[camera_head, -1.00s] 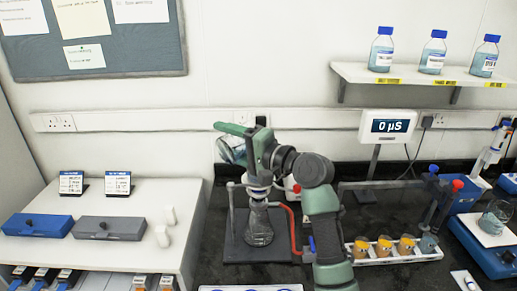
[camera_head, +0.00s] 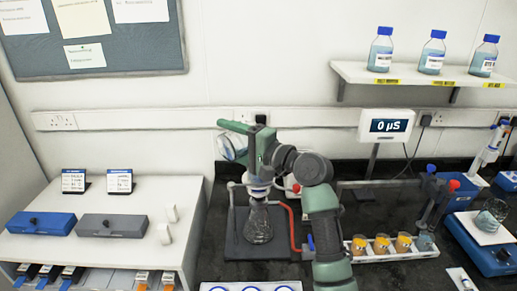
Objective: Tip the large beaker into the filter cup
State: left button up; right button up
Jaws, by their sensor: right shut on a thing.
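My right gripper (camera_head: 237,128) is shut on the large beaker (camera_head: 233,147), a clear glass vessel held up in front of the wall and tilted far over. My gripper and wrist hide part of the beaker, and I cannot tell whether liquid is in it. Below and to the right of the beaker stands a clear conical flask (camera_head: 258,226) on a dark stand base. The filter cup (camera_head: 258,183), pale with a blue mark, sits on top of the flask, partly hidden by my right arm. The beaker is apart from the cup. My left gripper is not in view.
A red hose (camera_head: 293,230) runs beside the flask. A white rack with orange-filled cups (camera_head: 381,245) stands to the right. A balance with a small glass beaker (camera_head: 488,222) is at far right. A white bench (camera_head: 142,200) with blue and grey boxes is left.

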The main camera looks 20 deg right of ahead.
jog(key=shift+w+d+r+m+p, duration=0.1)
jog(key=shift+d+r+m+p, duration=0.1)
jog(key=shift+r+m+p, duration=0.5)
